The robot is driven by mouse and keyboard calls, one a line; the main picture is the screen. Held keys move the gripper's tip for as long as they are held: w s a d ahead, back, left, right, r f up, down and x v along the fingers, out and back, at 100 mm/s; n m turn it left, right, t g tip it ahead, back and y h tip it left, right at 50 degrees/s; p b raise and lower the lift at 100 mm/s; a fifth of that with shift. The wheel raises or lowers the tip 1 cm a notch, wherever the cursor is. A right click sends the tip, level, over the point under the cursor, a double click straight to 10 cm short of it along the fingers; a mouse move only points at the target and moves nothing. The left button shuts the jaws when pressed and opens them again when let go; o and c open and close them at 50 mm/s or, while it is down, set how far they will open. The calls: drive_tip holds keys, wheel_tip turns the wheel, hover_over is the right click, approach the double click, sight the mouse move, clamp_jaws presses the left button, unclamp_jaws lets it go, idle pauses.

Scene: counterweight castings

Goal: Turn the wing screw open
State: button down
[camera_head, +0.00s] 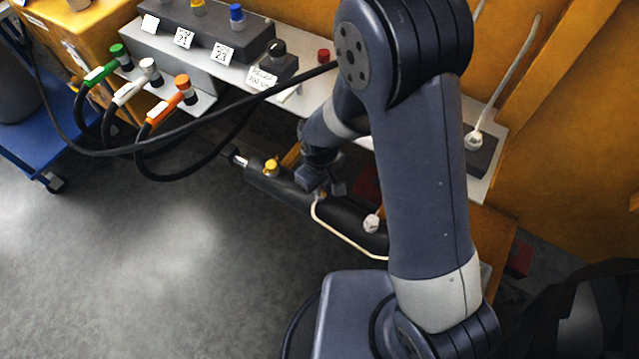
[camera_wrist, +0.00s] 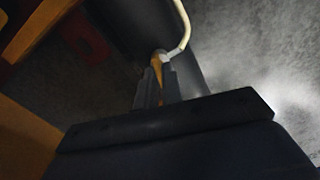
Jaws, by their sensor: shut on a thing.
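A dark cylinder (camera_head: 285,190) lies along the front of the bench, and its dark round body also shows in the wrist view (camera_wrist: 125,25). My gripper (camera_head: 322,188) is down at the middle of the cylinder. In the wrist view its two fingers (camera_wrist: 157,80) are shut on a narrow yellow-orange piece, which I take for the wing screw (camera_wrist: 157,68). It sits at the cylinder's side, by the end of a cream hose (camera_wrist: 182,25). In the head view my gripper hides the screw, so its turned angle cannot be told.
A yellow fitting (camera_head: 271,166) stands on the cylinder left of my gripper. The cream hose (camera_head: 345,238) loops below it. Black cables with green (camera_head: 101,73), white (camera_head: 130,91) and orange (camera_head: 163,108) plugs hang at left. Grey floor (camera_head: 150,250) is clear in front.

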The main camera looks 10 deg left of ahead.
drive_tip(key=shift+n+b, duration=0.45)
drive_tip(key=shift+n, duration=0.75)
drive_tip(key=c, duration=1.6)
unclamp_jaws()
drive_tip(key=shift+o, duration=0.2)
wheel_tip(320, 180, up, 11)
drive_tip(key=shift+p, duration=0.35)
drive_tip(key=shift+f, duration=0.1)
